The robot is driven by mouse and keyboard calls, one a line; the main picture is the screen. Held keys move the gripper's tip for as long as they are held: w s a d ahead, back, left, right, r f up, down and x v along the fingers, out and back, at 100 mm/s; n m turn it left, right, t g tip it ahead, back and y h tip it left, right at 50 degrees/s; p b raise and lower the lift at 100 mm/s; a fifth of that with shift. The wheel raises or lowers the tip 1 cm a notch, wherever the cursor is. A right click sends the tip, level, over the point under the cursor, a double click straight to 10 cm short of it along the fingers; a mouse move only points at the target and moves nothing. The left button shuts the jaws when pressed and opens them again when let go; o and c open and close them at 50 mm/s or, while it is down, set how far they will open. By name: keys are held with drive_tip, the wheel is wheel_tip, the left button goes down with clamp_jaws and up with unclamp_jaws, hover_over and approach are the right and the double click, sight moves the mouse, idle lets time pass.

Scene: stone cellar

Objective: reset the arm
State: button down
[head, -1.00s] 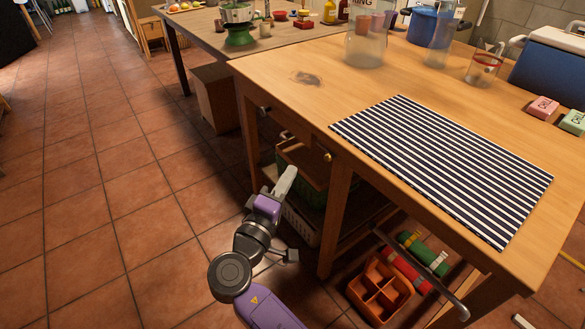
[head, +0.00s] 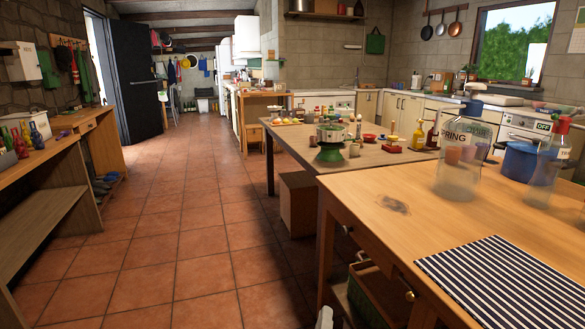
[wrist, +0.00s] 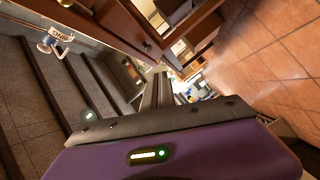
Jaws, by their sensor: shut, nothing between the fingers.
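My gripper (wrist: 158,88) shows in the wrist view, its two dark fingers together above the purple hand body, with nothing between them. In the head view only a pale tip of my gripper (head: 325,318) shows at the bottom edge, beside the wooden table (head: 345,200). The rest of my arm is out of the head view. In the wrist view the fingers point past wooden furniture toward the tiled floor, and the picture is strongly tilted.
A striped mat (head: 490,275), blurred glass bottles and a blue pot (head: 520,160) are on the near table. A cardboard box (head: 298,203) stands beneath the farther table. The tiled floor (head: 170,235) at left is clear, up to a wooden bench (head: 50,200).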

drive_tip(key=s+f+y, duration=0.4)
drive_tip(key=s+f, duration=0.1)
drive_tip(key=s, duration=0.3)
drive_tip(key=s+d+r+m+g, duration=0.1)
drive_tip(key=s+d+m, duration=0.25)
drive_tip(key=s, duration=0.85)
drive_tip(key=s+d+r+m, duration=0.25)
drive_tip(key=s+d, duration=0.25)
drive_tip(key=s, duration=0.8)
drive_tip(key=s+d+r+m+g, duration=0.1)
drive_tip(key=s+d+m, duration=0.35)
drive_tip(key=s, duration=0.75)
wheel_tip(320, 180, up, 18)
drive_tip(key=p, duration=1.8)
drive_tip(key=shift+w+r, duration=0.15)
drive_tip(key=shift+w, duration=0.15)
drive_tip(key=shift+n, duration=0.25)
